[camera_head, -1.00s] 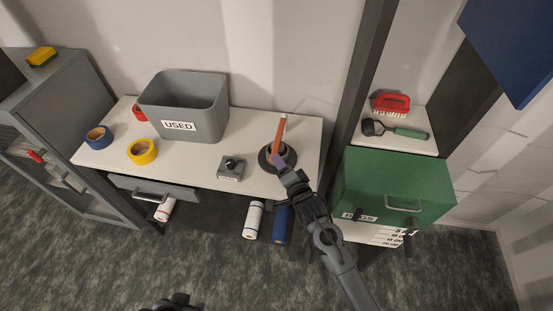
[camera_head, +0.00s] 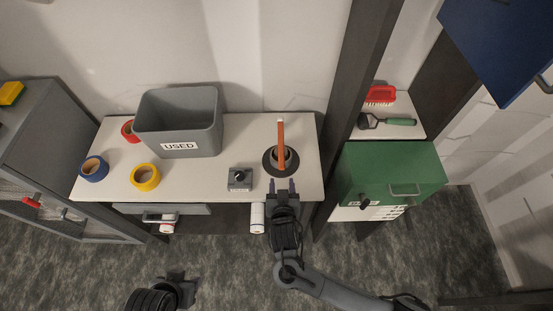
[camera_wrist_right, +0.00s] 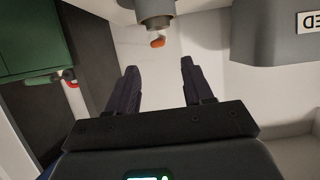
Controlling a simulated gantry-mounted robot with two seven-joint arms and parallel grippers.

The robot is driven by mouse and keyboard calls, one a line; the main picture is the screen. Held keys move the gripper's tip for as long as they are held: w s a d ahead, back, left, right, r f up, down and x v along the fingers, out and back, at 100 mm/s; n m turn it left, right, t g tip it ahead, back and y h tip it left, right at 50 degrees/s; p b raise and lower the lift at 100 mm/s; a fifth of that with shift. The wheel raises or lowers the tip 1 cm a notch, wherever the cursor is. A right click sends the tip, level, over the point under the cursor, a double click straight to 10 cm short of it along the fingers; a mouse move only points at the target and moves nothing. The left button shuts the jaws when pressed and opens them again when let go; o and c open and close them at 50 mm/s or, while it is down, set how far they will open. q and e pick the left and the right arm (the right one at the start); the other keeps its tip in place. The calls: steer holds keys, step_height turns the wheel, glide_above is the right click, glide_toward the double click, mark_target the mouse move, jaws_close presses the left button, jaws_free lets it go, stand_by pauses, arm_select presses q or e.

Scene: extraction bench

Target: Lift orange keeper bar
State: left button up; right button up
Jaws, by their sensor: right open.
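The orange keeper bar (camera_head: 281,145) shows in the head view as a narrow orange strip with a pale tip, at a dark round stand (camera_head: 270,163) near the bench's right front. In the right wrist view a small orange end (camera_wrist_right: 158,43) shows beyond the fingers, below a grey round part (camera_wrist_right: 155,12). My right gripper (camera_head: 282,185) is open and empty, just in front of the stand and apart from the bar. Its spread fingers also show in the right wrist view (camera_wrist_right: 159,68). My left gripper (camera_head: 180,284) is at the bottom edge; its jaws are unclear.
On the white bench (camera_head: 215,178) stand a grey USED bin (camera_head: 215,141), a small grey block with a black knob (camera_head: 240,179), and yellow (camera_head: 145,176), blue (camera_head: 93,170) and red (camera_head: 128,132) tape rolls. A dark post (camera_head: 345,95) and a green cabinet (camera_head: 385,168) are to the right.

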mark_target(282, 168)
steer(key=x, duration=1)
steer(key=shift+w+d+b, duration=0.1)
steer(key=shift+b, duration=0.25)
jaws_close()
